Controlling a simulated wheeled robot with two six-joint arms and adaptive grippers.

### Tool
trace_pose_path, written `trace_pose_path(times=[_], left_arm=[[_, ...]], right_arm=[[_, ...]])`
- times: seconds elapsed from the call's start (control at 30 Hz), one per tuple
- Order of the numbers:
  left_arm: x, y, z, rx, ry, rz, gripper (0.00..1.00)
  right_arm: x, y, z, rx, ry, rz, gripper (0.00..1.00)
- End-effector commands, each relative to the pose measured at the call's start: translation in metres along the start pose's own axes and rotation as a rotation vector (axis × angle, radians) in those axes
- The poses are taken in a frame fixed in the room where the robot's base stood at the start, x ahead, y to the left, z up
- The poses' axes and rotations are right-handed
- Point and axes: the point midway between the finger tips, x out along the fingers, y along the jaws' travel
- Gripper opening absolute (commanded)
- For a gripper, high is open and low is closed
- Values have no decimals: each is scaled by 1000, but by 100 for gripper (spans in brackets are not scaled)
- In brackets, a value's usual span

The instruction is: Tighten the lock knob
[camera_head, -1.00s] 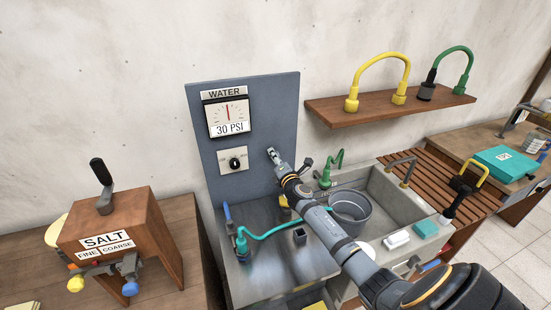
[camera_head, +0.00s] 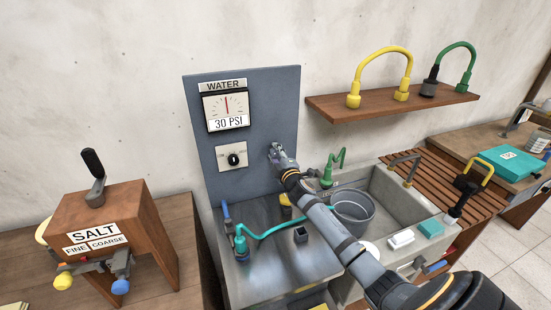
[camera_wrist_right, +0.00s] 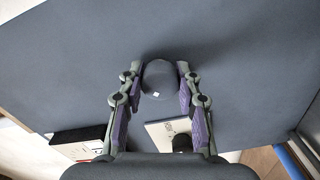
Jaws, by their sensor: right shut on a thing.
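A dark round lock knob (camera_wrist_right: 158,78) with a small white mark sits on the blue-grey panel (camera_wrist_right: 235,60) in the right wrist view. The fingers of my right gripper (camera_wrist_right: 157,90) stand on both sides of it and are shut on it. In the head view my right gripper (camera_head: 277,152) is at the panel, right of the black dial (camera_head: 235,160) and below the water gauge (camera_head: 227,108), which reads 30 PSI. There the gripper hides the knob. My left gripper is not in view.
A teal hose (camera_head: 275,229) lies on the metal counter (camera_head: 265,265) below the panel. A sink (camera_head: 400,212) with a grey bucket (camera_head: 352,212) is to the right. A wooden salt box (camera_head: 138,208) stands at the left. Yellow and green hoses are on a wall shelf (camera_head: 390,105).

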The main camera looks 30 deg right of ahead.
Motion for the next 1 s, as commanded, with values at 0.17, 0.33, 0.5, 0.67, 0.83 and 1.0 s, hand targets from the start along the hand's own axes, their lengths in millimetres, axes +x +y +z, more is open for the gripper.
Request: trace_pose_path(times=[0.17, 0.33, 0.5, 0.67, 0.83, 1.0], left_arm=[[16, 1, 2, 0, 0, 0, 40], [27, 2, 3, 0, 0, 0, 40], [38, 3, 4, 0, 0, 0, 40], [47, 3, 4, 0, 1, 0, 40], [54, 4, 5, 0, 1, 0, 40], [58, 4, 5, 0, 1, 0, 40]], right_arm=[[0, -5, 2, 165, -1, -2, 2], [0, -6, 2, 327, -2, -2, 2], [0, -6, 2, 481, -3, -3, 2], [0, -6, 2, 608, -4, -3, 2], [0, -5, 2, 712, -5, -4, 2], [0, -5, 2, 783, -6, -4, 2]])
